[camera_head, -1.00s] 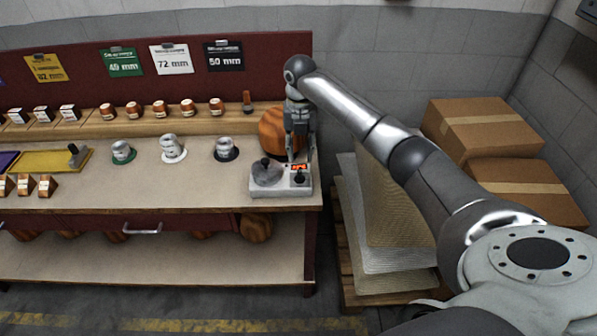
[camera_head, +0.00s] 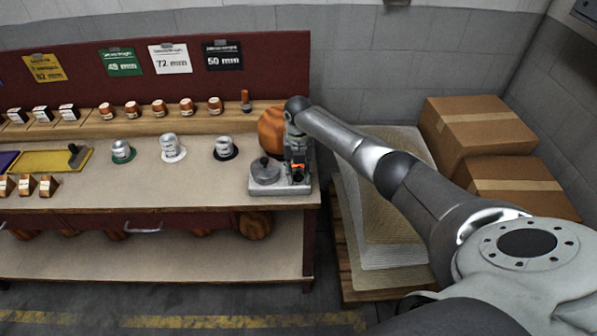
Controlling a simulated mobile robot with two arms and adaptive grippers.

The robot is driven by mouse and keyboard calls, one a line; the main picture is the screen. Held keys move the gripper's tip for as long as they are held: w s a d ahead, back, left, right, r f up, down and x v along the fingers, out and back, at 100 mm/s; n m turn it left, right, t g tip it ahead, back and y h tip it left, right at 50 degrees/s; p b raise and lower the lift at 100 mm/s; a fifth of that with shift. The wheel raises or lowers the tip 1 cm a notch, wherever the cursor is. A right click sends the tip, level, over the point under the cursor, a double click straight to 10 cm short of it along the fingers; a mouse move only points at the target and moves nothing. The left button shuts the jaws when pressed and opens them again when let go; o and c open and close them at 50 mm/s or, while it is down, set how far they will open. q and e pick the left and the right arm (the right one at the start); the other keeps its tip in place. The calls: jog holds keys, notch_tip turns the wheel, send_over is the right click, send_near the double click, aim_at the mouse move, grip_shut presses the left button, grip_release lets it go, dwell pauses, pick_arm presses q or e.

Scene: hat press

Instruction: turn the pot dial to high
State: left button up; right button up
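The pot (camera_head: 265,171) is a small grey lidded vessel on the left part of a light grey base unit (camera_head: 272,191) at the bench's right end. An orange-red lit display (camera_head: 298,168) shows on the unit, right of the pot. The dial is at the unit's right part, mostly hidden behind my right gripper. My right gripper (camera_head: 297,176) points down over the dial area, its fingertips at or just above it. Whether the fingers are shut or touching the dial is too small to tell. My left gripper is out of view.
A round wooden block (camera_head: 272,132) stands right behind the unit. Cardboard boxes (camera_head: 485,125) and stacked sheets (camera_head: 385,225) on a pallet lie to the right.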

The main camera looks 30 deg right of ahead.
grip_shut()
